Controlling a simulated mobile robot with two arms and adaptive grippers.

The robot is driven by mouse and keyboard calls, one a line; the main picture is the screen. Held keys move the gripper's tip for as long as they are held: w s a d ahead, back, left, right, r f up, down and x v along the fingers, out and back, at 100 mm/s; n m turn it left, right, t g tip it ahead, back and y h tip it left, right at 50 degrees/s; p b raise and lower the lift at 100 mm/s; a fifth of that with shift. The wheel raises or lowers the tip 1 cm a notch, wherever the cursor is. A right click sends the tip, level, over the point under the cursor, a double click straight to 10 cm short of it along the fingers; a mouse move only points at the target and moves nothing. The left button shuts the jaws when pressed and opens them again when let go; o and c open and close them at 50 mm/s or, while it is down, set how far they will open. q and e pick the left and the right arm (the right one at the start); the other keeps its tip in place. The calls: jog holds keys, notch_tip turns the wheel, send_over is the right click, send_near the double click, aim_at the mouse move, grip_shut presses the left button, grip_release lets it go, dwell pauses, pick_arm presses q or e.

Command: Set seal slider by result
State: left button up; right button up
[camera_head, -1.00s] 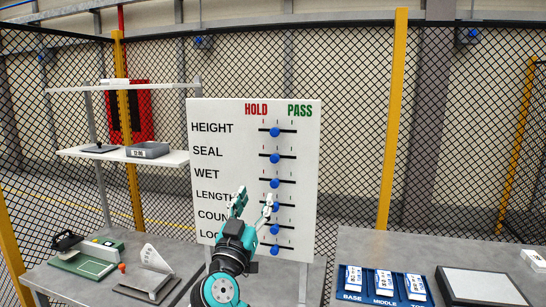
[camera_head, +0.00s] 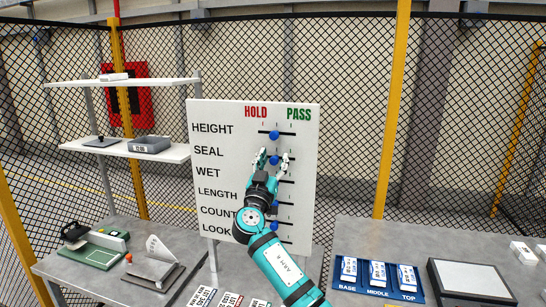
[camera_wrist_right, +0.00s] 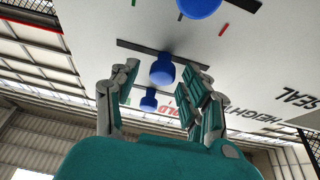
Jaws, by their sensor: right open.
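The white board (camera_head: 205,180) has rows marked HEIGHT, SEAL, WET, LENGTH, COUNT and LOOK, with red HOLD and green PASS above the sliders. The blue SEAL knob (camera_head: 274,160) sits near the middle of its slot. My right gripper (camera_head: 272,157) is open, its fingers on either side of this knob. In the right wrist view the SEAL knob (camera_wrist_right: 162,72) shows between the open fingers (camera_wrist_right: 160,85); I cannot tell whether either touches it. The HEIGHT knob (camera_head: 274,135) is also near mid-slot. My gripper and arm hide part of the lower rows. My left gripper is out of view.
A left table holds a green tray (camera_head: 92,257) and a grey stand (camera_head: 150,272). Shelves (camera_head: 75,147) stand behind it. On the right table are a blue tray (camera_head: 350,286) marked BASE, MIDDLE, TOP and a dark-framed pale plate (camera_head: 468,278). Printed cards (camera_head: 230,299) lie below the board.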

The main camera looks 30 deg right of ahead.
aim_at(291, 153)
jog(key=shift+c, duration=0.4)
grip_shut()
jog(key=shift+f, duration=0.1)
jog(key=s+d+b, duration=0.2)
jog(key=shift+s+d+f, duration=0.15)
jog(key=shift+s, duration=0.25)
jog(key=shift+s+d, duration=0.25)
jog(key=shift+w, duration=0.1)
